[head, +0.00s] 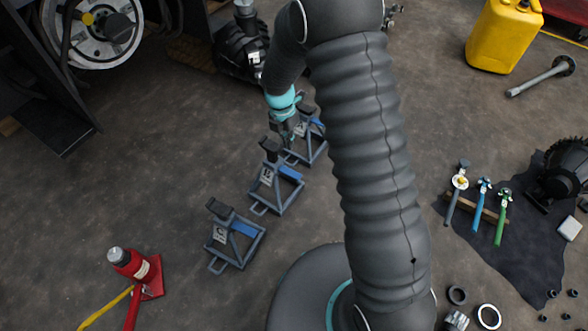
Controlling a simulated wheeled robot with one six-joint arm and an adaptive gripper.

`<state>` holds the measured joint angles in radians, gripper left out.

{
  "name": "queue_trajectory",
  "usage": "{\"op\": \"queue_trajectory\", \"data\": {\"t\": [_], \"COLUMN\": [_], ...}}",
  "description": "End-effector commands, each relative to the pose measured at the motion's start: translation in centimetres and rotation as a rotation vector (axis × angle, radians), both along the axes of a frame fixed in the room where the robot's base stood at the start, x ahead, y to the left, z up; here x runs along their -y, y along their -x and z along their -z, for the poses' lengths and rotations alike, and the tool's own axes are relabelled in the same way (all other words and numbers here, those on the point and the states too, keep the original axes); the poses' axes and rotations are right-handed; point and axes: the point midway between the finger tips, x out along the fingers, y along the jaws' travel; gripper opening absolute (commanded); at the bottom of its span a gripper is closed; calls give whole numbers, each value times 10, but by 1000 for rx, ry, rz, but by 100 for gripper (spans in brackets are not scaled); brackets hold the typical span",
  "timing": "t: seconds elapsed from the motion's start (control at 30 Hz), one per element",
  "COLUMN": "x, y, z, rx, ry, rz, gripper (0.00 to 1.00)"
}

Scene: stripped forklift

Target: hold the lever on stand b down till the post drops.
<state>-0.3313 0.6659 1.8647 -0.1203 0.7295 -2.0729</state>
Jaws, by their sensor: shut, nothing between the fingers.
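Three grey-blue jack stands stand in a slanting row on the floor, each with a dark post on top and a blue lever. The middle stand (283,195) has a plate that seems to read B, though it is small. Its blue lever (291,173) and dark post (271,146) are in plain view. The near stand (238,257) has its own lever (243,228). The far stand (318,150) is partly hidden behind my gripper. My gripper (291,136) is shut and empty, pointing down above and behind the middle stand's lever; I cannot tell whether it touches anything.
A red bottle jack (128,262) stands at lower left. Hand tools (481,205) lie on a dark mat (500,262) at right.

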Motion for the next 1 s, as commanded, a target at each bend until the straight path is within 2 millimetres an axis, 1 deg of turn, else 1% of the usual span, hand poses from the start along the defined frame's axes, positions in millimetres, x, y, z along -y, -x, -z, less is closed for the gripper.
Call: {"op": "queue_trajectory", "data": {"t": [0.37, 0.47, 0.57, 0.67, 1.0], "x": [0, 1, 2, 4, 11], "y": [0, 1, 2, 4, 9], "z": [0, 4, 14, 30, 93], "rx": [-2, -3, -5, -5, -5], "ry": [-2, -1, 0, 0, 0], "rz": [-12, -12, -11, -10, -10], "gripper": [0, 0, 0, 0, 0]}}
